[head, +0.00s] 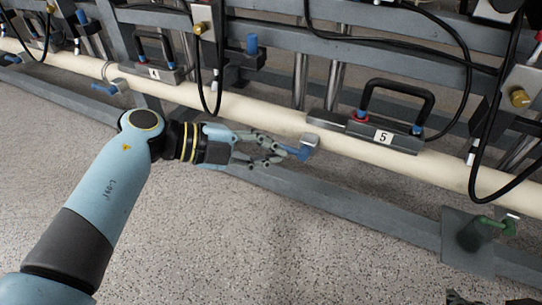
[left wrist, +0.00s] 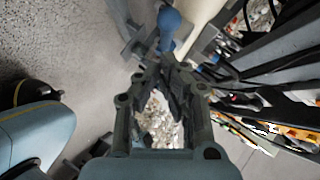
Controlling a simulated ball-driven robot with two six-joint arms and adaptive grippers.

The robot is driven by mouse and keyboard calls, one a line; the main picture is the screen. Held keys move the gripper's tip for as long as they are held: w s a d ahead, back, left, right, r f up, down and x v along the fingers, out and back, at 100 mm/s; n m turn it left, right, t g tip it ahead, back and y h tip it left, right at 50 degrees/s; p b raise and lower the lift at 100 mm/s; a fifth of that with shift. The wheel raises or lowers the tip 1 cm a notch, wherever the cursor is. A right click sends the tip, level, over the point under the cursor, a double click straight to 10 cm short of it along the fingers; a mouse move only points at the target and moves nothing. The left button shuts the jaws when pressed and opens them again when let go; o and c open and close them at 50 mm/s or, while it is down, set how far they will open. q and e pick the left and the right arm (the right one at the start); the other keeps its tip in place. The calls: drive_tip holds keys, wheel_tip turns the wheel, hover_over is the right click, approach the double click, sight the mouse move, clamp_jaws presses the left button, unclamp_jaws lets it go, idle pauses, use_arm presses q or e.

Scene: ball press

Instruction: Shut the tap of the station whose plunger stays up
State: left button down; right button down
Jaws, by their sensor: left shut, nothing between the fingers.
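My left gripper (head: 284,153) is shut and empty, its fingertips right at the blue tap handle (head: 301,153) on the cream pipe, left of the plate numbered 5 (head: 384,137). I cannot tell whether they touch. In the left wrist view the closed fingers (left wrist: 166,68) point at the blue handle (left wrist: 169,24), just beyond the tips. Another blue tap handle (head: 104,89) is by the plate numbered 4 (head: 154,73). A green tap handle (head: 490,222) is at the right. The plungers' heights cannot be told. A dark piece at the bottom right edge may be my right gripper.
The cream pipe (head: 240,109) runs across the frame. A grey lower rail (head: 330,200) lies beneath it. Black handles (head: 397,95) and hanging black hoses (head: 468,70) stand above the pipe. The speckled floor (head: 270,250) in front is clear.

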use_arm(q)
drive_tip(key=shift+w+d+f, duration=0.15)
drive_tip(key=shift+w+f, duration=0.1)
drive_tip(key=shift+w, duration=0.15)
use_arm(e)
drive_tip(key=shift+f+t, duration=0.5)
use_arm(q)
drive_tip(key=shift+f+h+b, duration=0.2)
drive_tip(key=shift+h+b, duration=0.1)
use_arm(e)
drive_tip(key=shift+w, duration=0.25)
